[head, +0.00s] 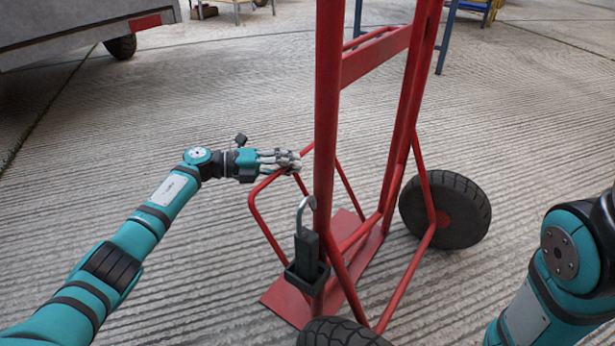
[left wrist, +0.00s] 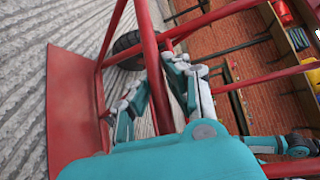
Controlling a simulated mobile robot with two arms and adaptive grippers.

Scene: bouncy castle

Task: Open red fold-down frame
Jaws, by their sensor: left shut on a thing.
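The red fold-down frame (head: 266,228) is a bent tube loop low on the left side of a red hand truck (head: 326,110). It stands out at a slant above the red toe plate (head: 283,300). My left gripper (head: 290,161) is shut on the upper tube of this frame, just left of the truck's upright. In the left wrist view, the fingers (left wrist: 158,78) close around a red tube (left wrist: 149,50), and the toe plate shows at left (left wrist: 73,110). My right arm shows at the lower right of the head view, but its gripper is out of frame.
A black holder with a metal hook (head: 306,250) hangs on the near upright. Two black wheels (head: 460,212) are on the truck's right and near sides. A grey trailer (head: 70,30) stands at the upper left. The ribbed concrete floor is clear left of the truck.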

